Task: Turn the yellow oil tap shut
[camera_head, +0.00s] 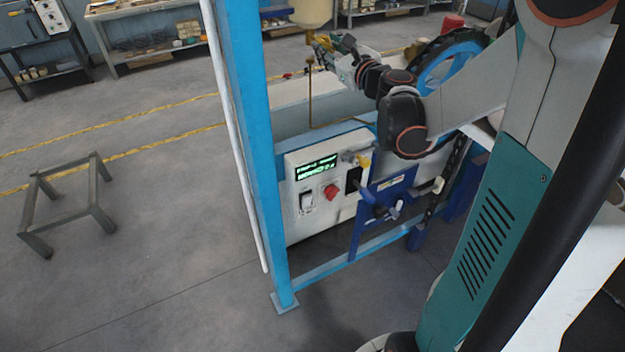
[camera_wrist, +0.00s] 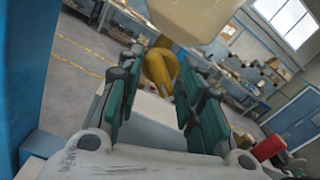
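The yellow oil tap (camera_wrist: 160,68) hangs below a cream tank (camera_wrist: 195,18) in the wrist view. My gripper (camera_wrist: 157,84) is open, with its teal finger pads on either side of the tap as seen from the wrist. A gap shows on both sides, and I see no contact. I cannot tell how deep the tap sits between the fingers. In the head view, my gripper (camera_head: 327,44) is just below and right of the tank (camera_head: 311,12), and the tap cannot be clearly made out.
A blue post (camera_head: 245,130) stands left of my arm. A control box (camera_head: 325,180) with a green display and red knob is below it. A thin brass rod (camera_head: 310,85) rises under the gripper. A red container (camera_wrist: 268,148) is at lower right.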

